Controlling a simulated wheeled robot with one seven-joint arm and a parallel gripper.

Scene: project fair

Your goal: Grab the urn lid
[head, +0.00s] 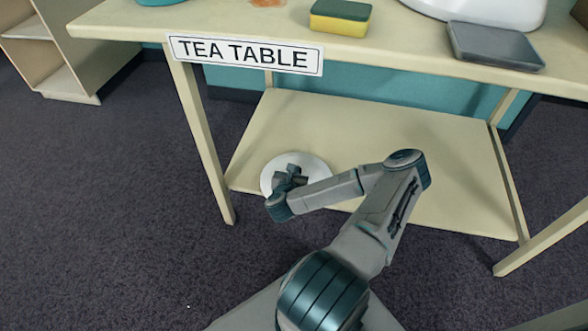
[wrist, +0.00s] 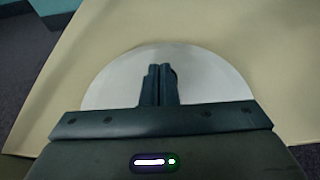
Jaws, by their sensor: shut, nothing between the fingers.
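The urn lid looks to be the round white disc (head: 313,166) on the lower shelf of the tea table, near the shelf's left end. In the wrist view the white disc (wrist: 215,80) lies right below my gripper and fills the middle. My gripper (head: 290,172) is over the disc. In the wrist view its two fingers (wrist: 160,68) are together with nothing between them. The gripper hides the disc's middle and near part, so a knob cannot be made out. Whether the fingertips touch the disc cannot be told.
The lower shelf (head: 400,145) is otherwise bare. The table top (head: 400,42) overhangs it, with a sponge (head: 340,17), a grey flat box (head: 495,46) and a white object (head: 480,8). A table leg (head: 203,145) stands left of the disc. A shelf unit (head: 50,55) is far left.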

